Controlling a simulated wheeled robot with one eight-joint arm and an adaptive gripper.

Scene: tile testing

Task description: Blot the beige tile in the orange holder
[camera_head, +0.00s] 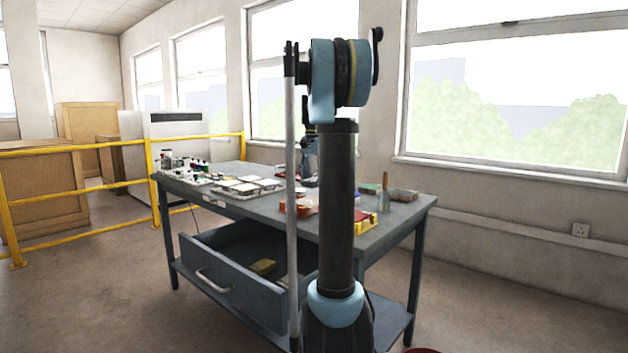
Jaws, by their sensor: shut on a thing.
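An orange holder (304,207) sits on the grey workbench (385,222), just past the thin pole and partly hidden by it and my arm. I cannot make out a beige tile in it at this size. My gripper (311,181) shows only as a small dark shape over the bench, between the pole and my dark column. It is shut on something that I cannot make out. Part of the gripper and whatever is under it are hidden by my column.
A tray of pale tiles (243,188) and several small bottles (170,160) stand on the left of the bench. A red and yellow item (364,222), a brush-like tool (385,187) and a grey box (403,195) are at the right. The drawer (230,285) stands open.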

